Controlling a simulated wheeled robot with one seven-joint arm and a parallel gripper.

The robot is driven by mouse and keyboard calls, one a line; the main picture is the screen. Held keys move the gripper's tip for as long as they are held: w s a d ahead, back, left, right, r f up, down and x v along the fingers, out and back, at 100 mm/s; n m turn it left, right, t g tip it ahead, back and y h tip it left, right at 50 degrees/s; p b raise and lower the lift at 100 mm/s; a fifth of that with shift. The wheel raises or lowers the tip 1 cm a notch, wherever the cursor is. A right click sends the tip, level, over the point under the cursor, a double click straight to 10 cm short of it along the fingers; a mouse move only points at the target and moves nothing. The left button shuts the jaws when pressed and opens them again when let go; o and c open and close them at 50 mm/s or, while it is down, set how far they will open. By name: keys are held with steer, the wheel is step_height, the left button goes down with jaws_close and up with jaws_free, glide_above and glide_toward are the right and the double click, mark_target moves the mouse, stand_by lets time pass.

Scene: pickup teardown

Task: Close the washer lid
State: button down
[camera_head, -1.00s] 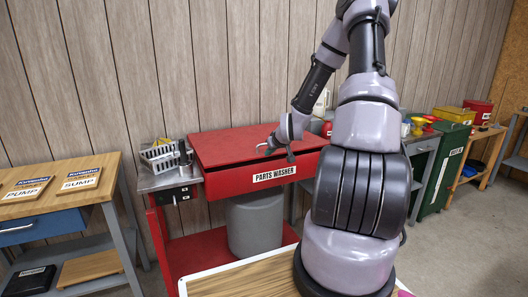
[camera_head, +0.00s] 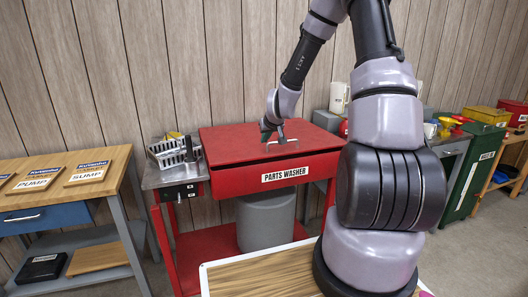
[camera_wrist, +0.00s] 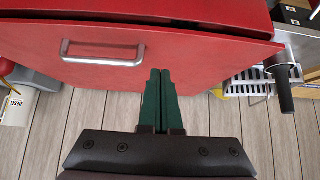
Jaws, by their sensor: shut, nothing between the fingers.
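The red parts washer (camera_head: 222,183) stands against the wall. Its red lid (camera_head: 235,142) lies nearly flat over the tub, and a thin dark gap shows along the front edge. My gripper (camera_head: 272,135) is over the lid by the handle. In the wrist view, its green fingers (camera_wrist: 161,72) are together and empty, beside the handle, overlapping the lid in the picture. I cannot tell whether they touch it.
A metal side table with a wire basket (camera_head: 168,151) is left of the washer. A wooden bench (camera_head: 110,165) with labelled boards stands farther left. A green cabinet (camera_head: 474,170) is at the right. A wood-topped, white-rimmed surface (camera_head: 205,287) is in front of me.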

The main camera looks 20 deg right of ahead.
mark_target(261, 155)
steer(key=shift+w+f, duration=0.25)
steer(key=shift+f, duration=0.75)
steer(key=shift+w+f, duration=0.25)
steer(key=shift+f, duration=0.7)
steer(key=shift+w+f, duration=0.25)
steer(key=shift+f, duration=0.75)
